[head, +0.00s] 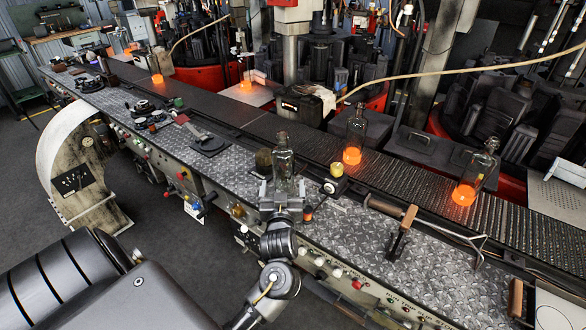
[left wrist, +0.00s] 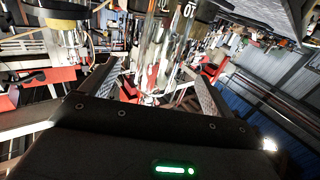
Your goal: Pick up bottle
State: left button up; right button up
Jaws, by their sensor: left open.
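A clear glass bottle (head: 284,160) stands upright at the conveyor's near side in the head view. My left gripper (head: 282,188) is open at its lower part, with one finger on each side. In the left wrist view the clear bottle (left wrist: 155,50) shows between the two spread fingers of my left gripper (left wrist: 154,88). I cannot tell whether the fingers touch the glass. My right gripper is not in view.
Two bottles with glowing orange bases, one bottle (head: 356,130) and another (head: 476,172), stand on the dark conveyor belt (head: 405,178). A wooden-handled tool (head: 402,232) lies right of the gripper. Machinery stands behind.

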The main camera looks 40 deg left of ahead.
aim_at(282, 174)
pick_arm(q)
jog(key=shift+a+r, duration=0.2)
jog(key=shift+w+a+r+p, duration=0.2)
jog(key=shift+w+a+p, duration=0.2)
jog(key=shift+w+a, duration=0.5)
jog(key=shift+f+x, duration=0.25)
jog(key=shift+x, duration=0.9)
jog(key=shift+w, duration=0.2)
jog(key=shift+w+a+r+p, duration=0.1)
jog(key=shift+r+p, duration=0.1)
jog(key=shift+p, duration=0.15)
jog(key=p+x, duration=0.1)
jog(key=x, duration=0.3)
jog(key=shift+w+a+p, duration=0.1)
jog(key=shift+w+p, duration=0.3)
jog(key=shift+w, duration=0.05)
jog(key=shift+c, duration=0.7)
jog(key=c, duration=1.2)
jog(key=shift+c, duration=0.5)
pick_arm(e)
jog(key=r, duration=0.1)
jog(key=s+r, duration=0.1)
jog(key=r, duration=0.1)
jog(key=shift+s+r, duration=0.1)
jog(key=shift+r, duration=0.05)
pick_arm(q)
jog(key=shift+r, duration=0.1)
